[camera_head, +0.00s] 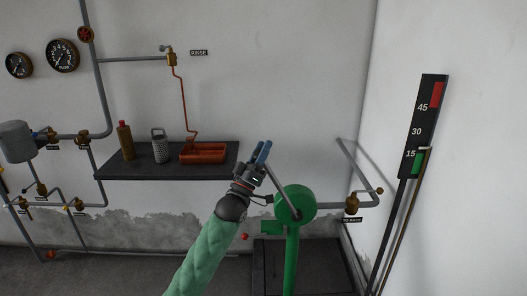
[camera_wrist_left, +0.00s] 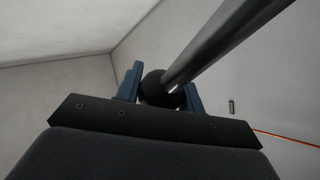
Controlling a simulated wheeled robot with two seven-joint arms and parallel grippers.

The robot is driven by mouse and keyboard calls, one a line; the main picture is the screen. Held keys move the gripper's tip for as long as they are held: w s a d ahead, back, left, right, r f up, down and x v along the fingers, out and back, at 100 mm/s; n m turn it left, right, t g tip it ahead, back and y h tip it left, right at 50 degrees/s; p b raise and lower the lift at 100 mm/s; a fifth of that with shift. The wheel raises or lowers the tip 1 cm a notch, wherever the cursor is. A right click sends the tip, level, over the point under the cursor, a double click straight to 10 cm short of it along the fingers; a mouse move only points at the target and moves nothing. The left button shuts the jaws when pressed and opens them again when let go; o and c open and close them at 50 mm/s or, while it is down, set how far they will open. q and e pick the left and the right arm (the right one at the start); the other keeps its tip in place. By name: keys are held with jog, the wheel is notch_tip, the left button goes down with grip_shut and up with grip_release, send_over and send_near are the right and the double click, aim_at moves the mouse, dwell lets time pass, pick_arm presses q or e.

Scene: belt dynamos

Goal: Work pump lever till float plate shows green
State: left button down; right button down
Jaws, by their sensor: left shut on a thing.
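The pump is a green round body (camera_head: 294,204) on a green post, at the centre right of the head view. Its grey lever (camera_head: 282,190) leans up and left from the hub. My left gripper (camera_head: 262,154) is shut on the lever's upper end. In the left wrist view, blue fingers (camera_wrist_left: 159,85) flank the lever's dark ball knob (camera_wrist_left: 158,89), and the grey rod runs to the upper right. The float plate (camera_head: 424,128) is a tall black board on the right wall, with red at the top and green near 15. A small pale pointer (camera_head: 425,149) sits close to the green patch's top. My right gripper is not in view.
A dark shelf (camera_head: 168,172) left of my arm holds a brown bottle (camera_head: 126,141), a grater (camera_head: 160,147) and a copper-red tray (camera_head: 203,153). Pipes, valves and gauges line the left wall. A pipe with a brass valve (camera_head: 352,204) is right of the pump.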

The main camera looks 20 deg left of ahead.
pick_arm(q)
jog(key=c, duration=1.1)
grip_release()
jog(key=shift+a+f, duration=0.1)
jog(key=shift+a, duration=0.05)
jog(key=shift+c, duration=0.2)
jog(key=shift+o, duration=1.2)
jog(key=shift+a, duration=0.25)
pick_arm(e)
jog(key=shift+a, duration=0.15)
pick_arm(q)
jog(key=shift+d, duration=0.15)
jog(key=shift+s+f, duration=0.15)
jog(key=shift+f, duration=0.05)
jog(key=b+v, duration=0.2)
jog(key=v, duration=0.5)
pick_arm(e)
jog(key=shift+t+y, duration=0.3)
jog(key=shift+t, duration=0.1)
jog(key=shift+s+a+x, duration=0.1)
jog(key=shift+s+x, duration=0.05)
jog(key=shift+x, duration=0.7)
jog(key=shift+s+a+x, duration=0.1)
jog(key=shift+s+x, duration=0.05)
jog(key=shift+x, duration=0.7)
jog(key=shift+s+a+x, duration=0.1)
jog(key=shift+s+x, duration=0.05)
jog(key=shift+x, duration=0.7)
